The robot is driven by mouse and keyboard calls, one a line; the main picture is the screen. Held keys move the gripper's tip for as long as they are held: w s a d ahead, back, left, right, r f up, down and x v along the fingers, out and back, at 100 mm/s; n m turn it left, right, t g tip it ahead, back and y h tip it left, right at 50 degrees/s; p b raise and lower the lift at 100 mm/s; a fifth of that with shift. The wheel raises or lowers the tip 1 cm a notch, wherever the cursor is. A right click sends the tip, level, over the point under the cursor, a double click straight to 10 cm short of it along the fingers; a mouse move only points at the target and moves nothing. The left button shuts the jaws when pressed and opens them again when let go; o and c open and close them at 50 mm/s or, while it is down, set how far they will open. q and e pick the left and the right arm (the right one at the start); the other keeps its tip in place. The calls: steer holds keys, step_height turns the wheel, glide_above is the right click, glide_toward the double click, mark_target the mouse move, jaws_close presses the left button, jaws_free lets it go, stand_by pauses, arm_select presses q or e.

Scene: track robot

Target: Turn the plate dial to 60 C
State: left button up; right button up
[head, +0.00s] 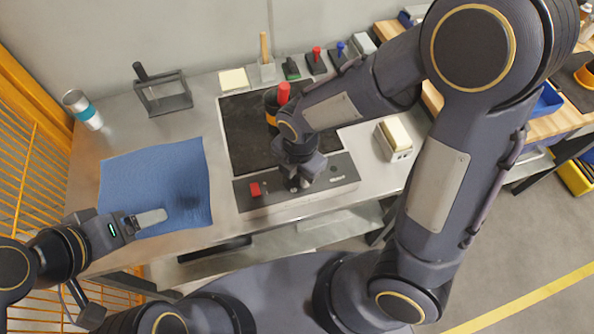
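The hot plate has a black top (240,140) and a grey front panel (345,170). A red switch (255,189) sits at the panel's left, and a small light display (337,179) at its right. My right gripper (297,184) points down at the middle of the panel, between the switch and the display. It covers the place under it, so the dial and its setting are hidden. I cannot tell whether its fingers touch the dial or are closed on it. My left gripper (152,218) is over the blue cloth; its finger gap is not clear.
The blue cloth (160,170) lies at the left of the steel table (112,140). A white-topped box (394,138) stands right of the plate.

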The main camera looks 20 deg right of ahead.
steer(key=c, duration=0.5)
steer(key=shift+o, duration=0.2)
